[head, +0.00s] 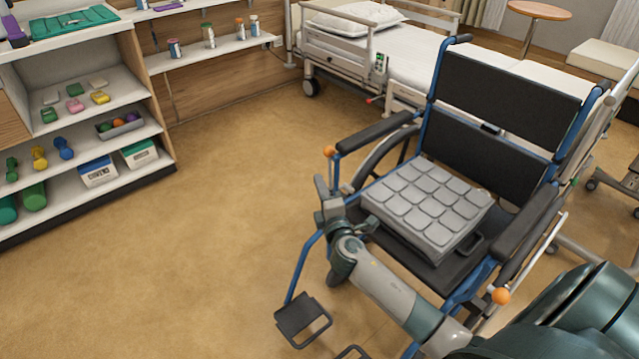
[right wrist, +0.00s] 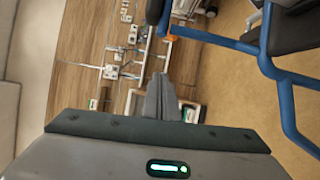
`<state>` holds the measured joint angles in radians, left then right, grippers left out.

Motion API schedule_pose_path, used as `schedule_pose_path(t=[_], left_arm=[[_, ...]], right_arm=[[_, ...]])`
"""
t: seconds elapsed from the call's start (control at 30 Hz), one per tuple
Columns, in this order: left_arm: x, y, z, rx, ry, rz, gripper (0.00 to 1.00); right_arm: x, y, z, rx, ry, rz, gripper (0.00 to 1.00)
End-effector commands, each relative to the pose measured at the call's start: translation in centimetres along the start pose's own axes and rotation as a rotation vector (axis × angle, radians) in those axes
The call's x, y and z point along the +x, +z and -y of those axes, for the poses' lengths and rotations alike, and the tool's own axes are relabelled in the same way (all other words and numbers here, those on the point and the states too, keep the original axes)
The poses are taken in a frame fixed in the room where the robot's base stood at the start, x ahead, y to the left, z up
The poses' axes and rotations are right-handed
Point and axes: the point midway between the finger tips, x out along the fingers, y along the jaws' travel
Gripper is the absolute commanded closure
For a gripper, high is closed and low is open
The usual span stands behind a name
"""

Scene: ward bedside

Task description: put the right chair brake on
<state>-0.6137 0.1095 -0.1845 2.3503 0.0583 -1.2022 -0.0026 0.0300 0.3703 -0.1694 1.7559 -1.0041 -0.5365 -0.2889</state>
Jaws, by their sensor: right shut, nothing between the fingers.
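The wheelchair (head: 505,85) has blue tubes, black seat and back, and faces the lower left. One brake lever with an orange knob (head: 329,151) stands at its picture-left side, below the front of the armrest. The other orange knob (head: 501,296) is at the picture-right side. My right gripper (head: 321,181) is shut and empty, just below and beside the picture-left knob, apparently apart from it. In the right wrist view, the shut fingers (right wrist: 160,80) point toward an orange knob (right wrist: 171,37) beside a blue tube. My left gripper is not in view.
A grey padded cushion (head: 428,208) lies on the seat. Footrests (head: 303,318) stick out in front of the chair. A bed (head: 400,50) stands behind it, and shelves (head: 90,100) line the left. The floor between shelves and chair is clear.

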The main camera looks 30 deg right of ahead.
Motion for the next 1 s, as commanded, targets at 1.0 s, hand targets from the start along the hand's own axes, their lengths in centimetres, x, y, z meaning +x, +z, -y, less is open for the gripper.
schedule_pose_path(t=[1.0], left_arm=[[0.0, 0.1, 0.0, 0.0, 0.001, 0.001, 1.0]], right_arm=[[-39.6, -9.9, 16.3, 1.145, -1.1, 0.35, 1.0]])
